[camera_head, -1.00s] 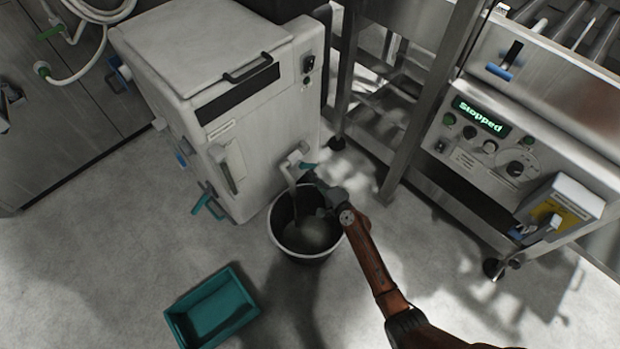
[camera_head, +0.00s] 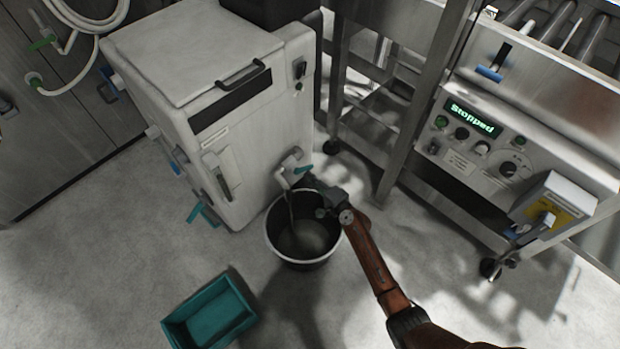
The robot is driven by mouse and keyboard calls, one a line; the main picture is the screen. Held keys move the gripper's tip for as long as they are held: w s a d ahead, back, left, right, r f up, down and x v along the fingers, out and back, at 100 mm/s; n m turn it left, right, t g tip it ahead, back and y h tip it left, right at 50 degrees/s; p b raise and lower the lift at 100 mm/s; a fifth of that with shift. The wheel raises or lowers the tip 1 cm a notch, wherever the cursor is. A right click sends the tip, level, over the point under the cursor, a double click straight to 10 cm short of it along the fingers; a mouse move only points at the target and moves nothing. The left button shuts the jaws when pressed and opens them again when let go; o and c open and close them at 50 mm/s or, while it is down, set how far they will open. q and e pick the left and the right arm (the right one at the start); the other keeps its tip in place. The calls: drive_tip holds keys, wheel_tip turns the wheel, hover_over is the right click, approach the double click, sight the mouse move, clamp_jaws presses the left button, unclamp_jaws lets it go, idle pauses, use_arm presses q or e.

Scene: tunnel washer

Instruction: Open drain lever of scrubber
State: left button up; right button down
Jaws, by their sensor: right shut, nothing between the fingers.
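The scrubber, a white boxy cabinet (camera_head: 260,125), stands left of centre. Its drain outlet (camera_head: 290,160) is low on the right part of the front, with a small teal drain lever (camera_head: 303,170) sticking out to the right. A thin dark line runs from the outlet down into a black bucket (camera_head: 274,243) with a pale rim; I cannot tell whether it is a pipe or liquid. My right gripper (camera_head: 313,187) is shut and empty, over the bucket's far right rim, close by the lever. I cannot tell whether it touches the lever. My left gripper is not in view.
A teal tray (camera_head: 240,283) lies on the floor at lower left. Another teal handle (camera_head: 202,207) sticks out from the cabinet's lower left. A steel frame leg (camera_head: 400,155) and a control panel reading "Stopped" (camera_head: 470,120) stand at right.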

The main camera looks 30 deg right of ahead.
sight(311, 166)
drive_tip(key=shift+w+d+r+p, duration=0.25)
drive_tip(key=shift+d+r, duration=0.25)
drive_tip(key=shift+r, duration=0.15)
drive_tip(key=shift+w+d+r+p, duration=0.2)
drive_tip(key=shift+d+r, duration=0.3)
drive_tip(key=shift+r, duration=0.2)
drive_tip(key=shift+w+d+r, duration=0.1)
drive_tip(key=shift+d, duration=0.25)
idle(0.4)
